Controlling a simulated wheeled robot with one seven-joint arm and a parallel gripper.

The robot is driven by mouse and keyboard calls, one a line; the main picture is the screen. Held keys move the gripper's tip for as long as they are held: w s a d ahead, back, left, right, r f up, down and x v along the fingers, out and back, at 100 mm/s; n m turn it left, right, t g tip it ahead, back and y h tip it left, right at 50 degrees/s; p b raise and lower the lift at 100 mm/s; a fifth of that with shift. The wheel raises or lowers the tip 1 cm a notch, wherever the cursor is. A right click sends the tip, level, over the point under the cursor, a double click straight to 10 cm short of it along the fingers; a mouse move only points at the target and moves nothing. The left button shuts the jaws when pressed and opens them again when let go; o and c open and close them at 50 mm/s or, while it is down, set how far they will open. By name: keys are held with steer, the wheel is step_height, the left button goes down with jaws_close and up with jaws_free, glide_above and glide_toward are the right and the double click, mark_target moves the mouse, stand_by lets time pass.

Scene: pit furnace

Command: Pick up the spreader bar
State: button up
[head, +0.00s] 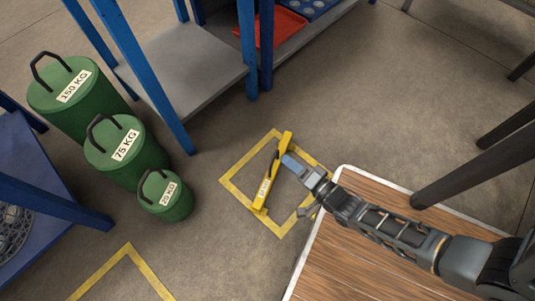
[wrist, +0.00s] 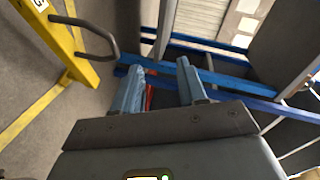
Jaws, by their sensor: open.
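The spreader bar (head: 265,190) is a yellow bar with a white label and a dark handle. It lies on the floor inside a yellow marked square in the head view. My gripper (head: 288,162) is just right of the bar, close to its handle. In the wrist view the bar (wrist: 62,45) is at the upper left, with its looped grey handle (wrist: 112,40) left of the fingers. My gripper (wrist: 158,80) is open there, with nothing between its two blue fingers. The handle is outside them.
Green weights marked 150 KG (head: 85,100), 75 KG (head: 140,160) and a smaller one (head: 178,203) stand at left. A blue-legged shelf (head: 190,70) with a red tray (head: 285,25) is behind. A wooden board (head: 350,260) lies beneath my arm. Dark legs (head: 470,170) stand at right.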

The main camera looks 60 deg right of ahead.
step_height(320, 180, down, 8)
steer(key=w+d+m+h+b, duration=0.1)
steer(key=w+d+m+b, duration=0.1)
steer(key=m+b, duration=0.1)
steer(key=b+x, duration=0.2)
steer(key=x, duration=0.6)
steer(key=shift+m+b, duration=0.3)
steer(key=shift+b, duration=0.05)
steer(key=shift+w+f, duration=0.1)
steer(key=shift+f, duration=0.05)
steer(key=shift+c, duration=0.4)
jaws_close()
steer(key=shift+w, duration=0.1)
